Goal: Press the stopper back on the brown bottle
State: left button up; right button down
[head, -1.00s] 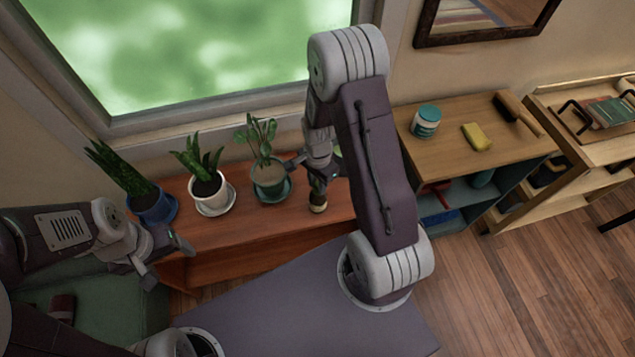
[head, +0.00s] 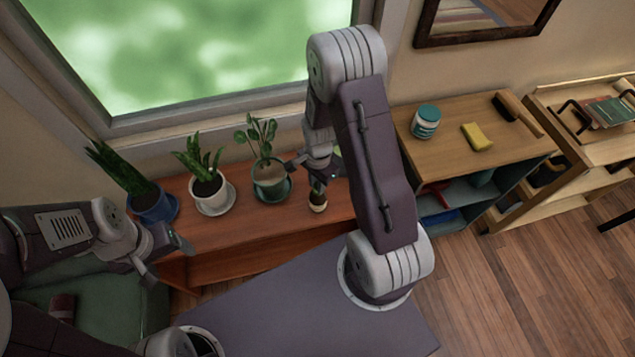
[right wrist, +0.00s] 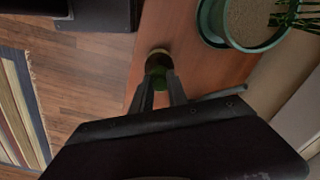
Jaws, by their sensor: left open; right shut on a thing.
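My right gripper (head: 318,184) is over the front of the red-brown window bench (head: 260,235). In the right wrist view its fingers (right wrist: 161,92) are shut on a small dark green thing (right wrist: 155,68) with a tan round end. In the head view this thing (head: 318,200) is upright at the bench's front edge, its pale end down; the fingers partly cover it. I cannot tell whether it is the brown bottle or its stopper; no other brown bottle is clear to me. My left gripper (head: 172,266) is open and empty, in front of the bench's left end.
Potted plants stand behind on the bench: blue pot (head: 155,207), white pot (head: 210,192), green pot (head: 270,182). A light wooden shelf (head: 450,158) at right holds a teal-lidded jar (head: 425,122), a yellow sponge (head: 477,137) and a brush (head: 518,112). The wooden floor at right is clear.

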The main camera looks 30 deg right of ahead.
jog(key=shift+r+p, duration=0.1)
jog(key=shift+p, duration=0.2)
dwell(0.5)
jog(key=c, duration=1.2)
grip_release()
jog(key=shift+c, duration=0.2)
jog(key=o, duration=0.5)
notch_tip(320, 180, up, 7)
jog(key=p, duration=0.6)
jog(key=shift+p, duration=0.35)
grip_shut()
jog(key=shift+f, duration=0.2)
